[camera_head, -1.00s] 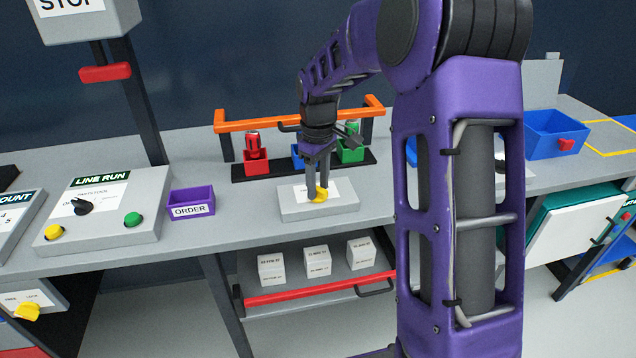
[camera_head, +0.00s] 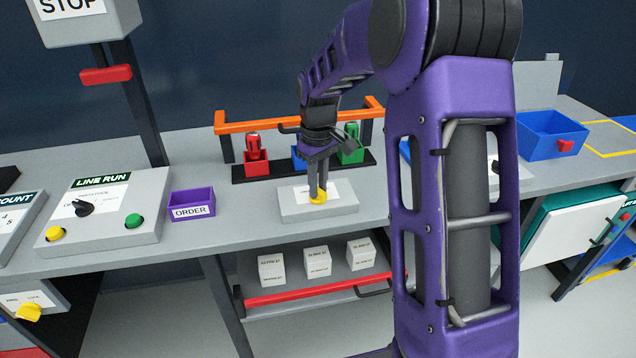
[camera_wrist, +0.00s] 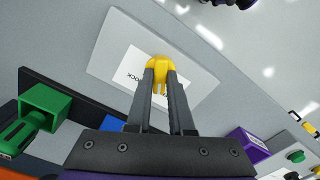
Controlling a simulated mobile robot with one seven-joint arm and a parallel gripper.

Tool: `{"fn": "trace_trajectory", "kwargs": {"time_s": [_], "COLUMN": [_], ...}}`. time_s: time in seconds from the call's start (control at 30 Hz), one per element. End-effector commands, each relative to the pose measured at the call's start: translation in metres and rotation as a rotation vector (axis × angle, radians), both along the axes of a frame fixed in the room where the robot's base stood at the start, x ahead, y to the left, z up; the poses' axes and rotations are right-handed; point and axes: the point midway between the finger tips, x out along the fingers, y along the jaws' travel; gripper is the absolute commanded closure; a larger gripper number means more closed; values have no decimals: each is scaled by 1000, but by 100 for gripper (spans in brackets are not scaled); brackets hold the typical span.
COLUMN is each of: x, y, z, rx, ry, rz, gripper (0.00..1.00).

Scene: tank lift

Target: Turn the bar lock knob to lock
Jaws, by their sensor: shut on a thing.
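The yellow bar lock knob (camera_head: 318,197) sits on a grey box (camera_head: 300,211) with a white label, on the bench in front of the orange bar (camera_head: 240,125). My gripper (camera_head: 318,194) points down over it. In the wrist view the knob (camera_wrist: 160,68) lies between the fingertips of my gripper (camera_wrist: 160,82), which is shut on it. The label is partly covered by the fingers; only "OCK" can be read there. The knob's exact pointing direction is hard to tell.
Red, blue and green holders (camera_head: 352,151) stand behind the box, below the orange bar. A purple ORDER bin (camera_head: 191,203) and the LINE RUN panel (camera_head: 105,212) are to the left. A shelf with white boxes (camera_head: 316,260) and a red rail is below.

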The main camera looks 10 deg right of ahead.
Motion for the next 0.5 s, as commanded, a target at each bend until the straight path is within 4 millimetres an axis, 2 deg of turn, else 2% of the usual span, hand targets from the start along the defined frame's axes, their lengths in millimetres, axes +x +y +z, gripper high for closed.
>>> {"fn": "trace_trajectory", "kwargs": {"time_s": [0.5], "x": [1], "y": [1], "z": [2], "rx": [0], "ry": [-2], "rz": [-485], "gripper": [100]}}
